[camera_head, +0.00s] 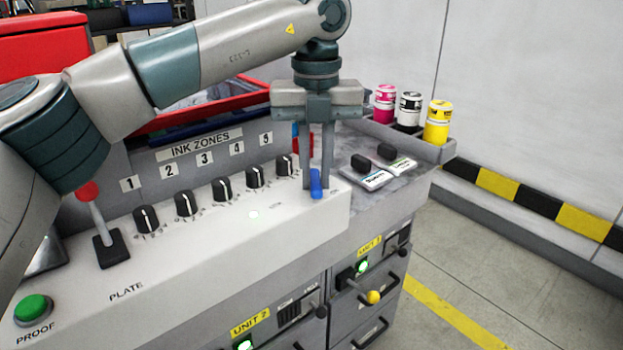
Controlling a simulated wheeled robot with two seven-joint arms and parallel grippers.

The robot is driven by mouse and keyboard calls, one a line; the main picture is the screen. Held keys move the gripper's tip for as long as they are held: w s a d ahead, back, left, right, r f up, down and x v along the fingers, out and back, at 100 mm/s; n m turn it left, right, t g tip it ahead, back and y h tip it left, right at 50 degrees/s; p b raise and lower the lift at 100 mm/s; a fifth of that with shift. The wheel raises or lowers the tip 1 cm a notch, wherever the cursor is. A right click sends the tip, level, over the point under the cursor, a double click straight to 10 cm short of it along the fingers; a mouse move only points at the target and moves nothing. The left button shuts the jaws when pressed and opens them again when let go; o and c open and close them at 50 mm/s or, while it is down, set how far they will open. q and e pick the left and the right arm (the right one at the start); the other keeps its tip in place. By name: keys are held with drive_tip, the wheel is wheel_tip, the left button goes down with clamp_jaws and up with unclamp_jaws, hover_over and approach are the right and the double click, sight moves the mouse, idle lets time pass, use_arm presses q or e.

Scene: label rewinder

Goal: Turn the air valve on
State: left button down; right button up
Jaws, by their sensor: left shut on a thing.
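My left arm reaches in from the left, and its left gripper (317,188) points straight down at the right end of the white console. Its two fingers are shut on a small blue handle (316,180), which seems to be the air valve's. The handle stands upright between the fingers. The fingers partly hide it, and I cannot read any label beside it. My right gripper is out of view.
Several black ink-zone knobs (223,188) line the console (200,240) left of the gripper. A red-topped lever (88,192) and a green button (33,307) are further left. Ink cans (437,122) stand at the back right. Drawers (370,333) are below.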

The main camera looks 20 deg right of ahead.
use_arm(q)
drive_tip(key=shift+d+n, duration=0.15)
drive_tip(key=shift+n, duration=0.45)
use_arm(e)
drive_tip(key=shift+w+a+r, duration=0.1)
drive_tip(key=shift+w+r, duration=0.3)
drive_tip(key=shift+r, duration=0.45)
use_arm(q)
drive_tip(key=c, duration=1.7)
unclamp_jaws()
wheel_tip(320, 180, up, 10)
wheel_tip(320, 180, up, 7)
hover_over(318, 180)
drive_tip(key=shift+r+p, duration=0.25)
drive_tip(key=shift+p, duration=0.25)
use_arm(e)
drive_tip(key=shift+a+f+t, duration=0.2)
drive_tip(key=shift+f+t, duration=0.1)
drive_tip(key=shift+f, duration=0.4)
use_arm(q)
drive_tip(key=shift+s, duration=0.1)
